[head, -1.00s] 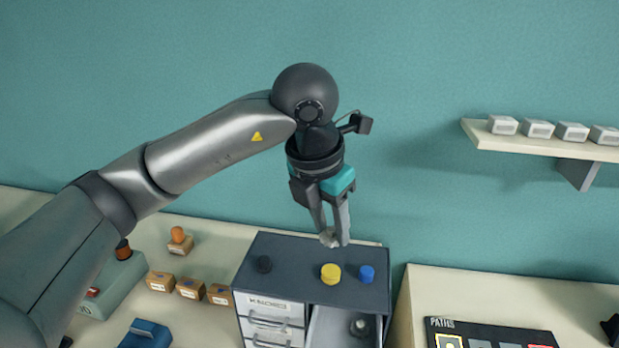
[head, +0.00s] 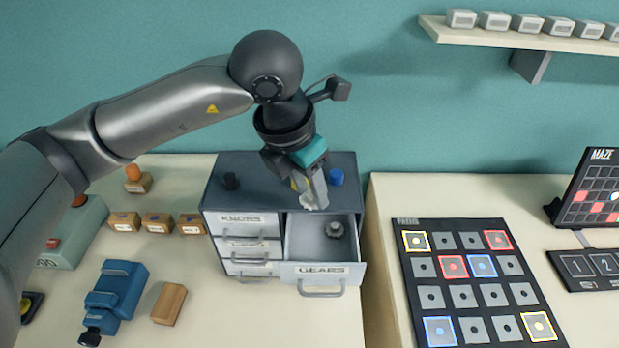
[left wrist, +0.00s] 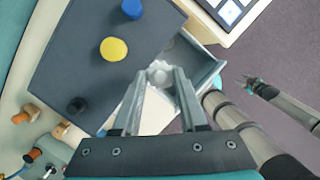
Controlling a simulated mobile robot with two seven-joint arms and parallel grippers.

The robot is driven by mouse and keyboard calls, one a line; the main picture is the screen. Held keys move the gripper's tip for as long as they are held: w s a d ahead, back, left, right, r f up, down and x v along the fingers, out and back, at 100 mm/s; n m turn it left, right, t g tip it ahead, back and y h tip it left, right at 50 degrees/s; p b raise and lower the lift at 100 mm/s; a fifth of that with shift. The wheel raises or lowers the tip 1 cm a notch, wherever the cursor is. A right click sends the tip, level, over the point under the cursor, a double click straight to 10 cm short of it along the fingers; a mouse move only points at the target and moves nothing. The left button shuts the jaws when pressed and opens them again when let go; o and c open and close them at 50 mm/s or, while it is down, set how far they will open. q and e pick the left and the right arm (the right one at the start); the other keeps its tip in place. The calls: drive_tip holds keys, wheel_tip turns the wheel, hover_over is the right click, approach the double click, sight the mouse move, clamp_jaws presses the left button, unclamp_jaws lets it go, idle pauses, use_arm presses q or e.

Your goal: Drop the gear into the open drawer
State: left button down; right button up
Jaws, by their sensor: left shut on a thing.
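My left gripper (head: 312,203) is shut on a small pale grey gear (left wrist: 158,73), pinched at its fingertips. It hangs above the open drawer (head: 301,238) labelled GEARS, near the drawer's back end. The drawer sticks out of the right side of a dark grey cabinet (head: 262,167). A grey round piece (head: 334,230) with a dark centre lies on the drawer floor, apart from the held gear. In the left wrist view the gripper hides part of the drawer. My right gripper (left wrist: 243,82) shows small at the right of that view; its jaws are unclear.
On the cabinet top stand a black knob (head: 231,181), a blue knob (head: 336,177) and a yellow knob (left wrist: 114,49), mostly hidden in the head view. Closed drawers (head: 243,224) sit left. A wooden block (head: 169,304) and blue device (head: 115,291) lie in front.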

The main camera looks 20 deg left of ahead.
drive_tip(key=shift+a, duration=0.2)
use_arm(q)
drive_tip(key=shift+c, duration=1.8)
unclamp_jaws()
use_arm(e)
drive_tip(key=shift+a, duration=0.35)
use_arm(q)
drive_tip(key=shift+r, duration=0.1)
use_arm(e)
drive_tip(key=shift+d, duration=0.1)
use_arm(q)
drive_tip(key=shift+a+r, duration=0.1)
drive_tip(key=shift+r, duration=0.2)
drive_tip(key=v, duration=1.4)
drive_tip(key=shift+r+b, duration=0.25)
drive_tip(key=shift+b, duration=0.05)
use_arm(e)
drive_tip(key=shift+s+d+f, duration=0.1)
drive_tip(key=shift+d+f, duration=0.1)
drive_tip(key=shift+f, duration=0.15)
use_arm(q)
drive_tip(key=shift+s, duration=0.1)
